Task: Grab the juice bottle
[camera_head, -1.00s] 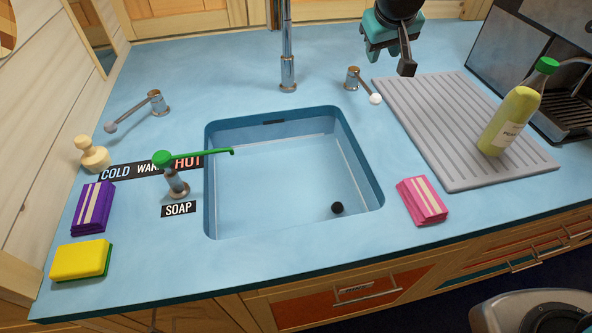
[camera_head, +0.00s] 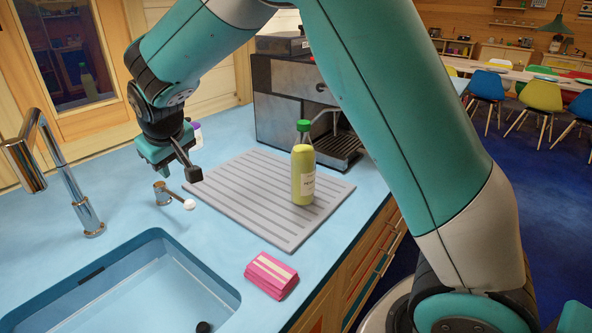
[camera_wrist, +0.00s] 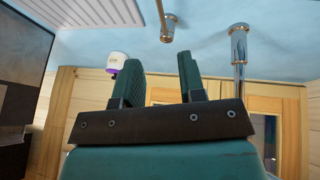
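The juice bottle (camera_head: 303,168) is pale yellow-green with a green cap and a white label. It stands upright on the grey ribbed drain mat (camera_head: 243,176), near the mat's right side. My gripper (camera_head: 188,165) hangs above the counter behind the tap lever, to the left of the bottle and well apart from it. In the wrist view my gripper's two teal fingers (camera_wrist: 160,78) stand apart with nothing between them. The bottle is not in the wrist view.
A coffee machine (camera_head: 292,108) stands behind the mat. The sink (camera_head: 150,290), tall faucet (camera_head: 70,185) and a lever with a white knob (camera_head: 172,196) are at left. A white-and-purple container (camera_wrist: 117,62) stands behind my gripper.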

